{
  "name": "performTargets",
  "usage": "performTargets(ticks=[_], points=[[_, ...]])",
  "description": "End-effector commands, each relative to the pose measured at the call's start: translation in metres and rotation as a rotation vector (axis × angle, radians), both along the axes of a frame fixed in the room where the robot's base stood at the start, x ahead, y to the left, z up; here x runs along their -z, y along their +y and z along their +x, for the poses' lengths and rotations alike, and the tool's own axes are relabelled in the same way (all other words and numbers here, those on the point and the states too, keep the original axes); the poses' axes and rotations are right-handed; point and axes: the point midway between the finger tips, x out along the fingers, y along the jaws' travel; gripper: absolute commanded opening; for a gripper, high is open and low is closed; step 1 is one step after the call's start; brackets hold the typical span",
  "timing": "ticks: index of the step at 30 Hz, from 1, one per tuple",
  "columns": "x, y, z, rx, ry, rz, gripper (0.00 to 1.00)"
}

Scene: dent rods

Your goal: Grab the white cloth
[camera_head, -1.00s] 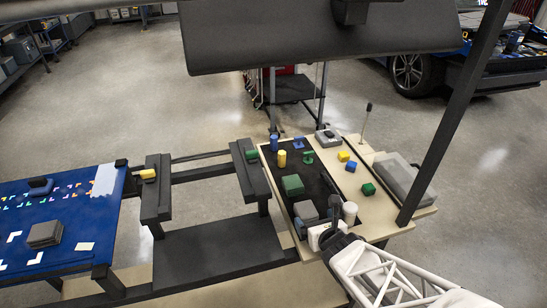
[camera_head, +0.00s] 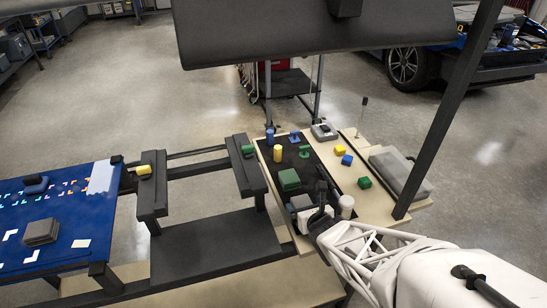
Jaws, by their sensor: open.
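A flat white patch (camera_head: 102,177), which may be the white cloth, lies at the far right corner of the blue table (camera_head: 75,212) on the left. A small white square (camera_head: 81,243) lies nearer the front of that table. My gripper (camera_head: 322,194) is far to the right of both, over the near end of the black mat (camera_head: 290,163). Its dark fingers are small in the picture and no held object shows. It is beside a white cylinder (camera_head: 346,206) and a grey block (camera_head: 301,202); contact cannot be told.
A folded grey stack (camera_head: 41,232) sits on the blue table. Dark rails and a low dark platform (camera_head: 215,245) lie between the tables. A green box (camera_head: 289,179), a yellow cylinder (camera_head: 277,153) and small blocks stand on the right table. A dark post (camera_head: 450,110) rises at right.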

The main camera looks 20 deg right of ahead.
Motion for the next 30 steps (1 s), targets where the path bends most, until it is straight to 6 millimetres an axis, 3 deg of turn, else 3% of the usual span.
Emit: performTargets(ticks=[7, 24, 30], points=[[0.007, 0.000, 0.019, 0.000, -0.001, -0.001, 0.94], [0.008, 0.000, 0.019, 0.001, -0.001, 0.000, 0.94], [0.008, 0.000, 0.019, 0.001, -0.001, 0.000, 0.63]])
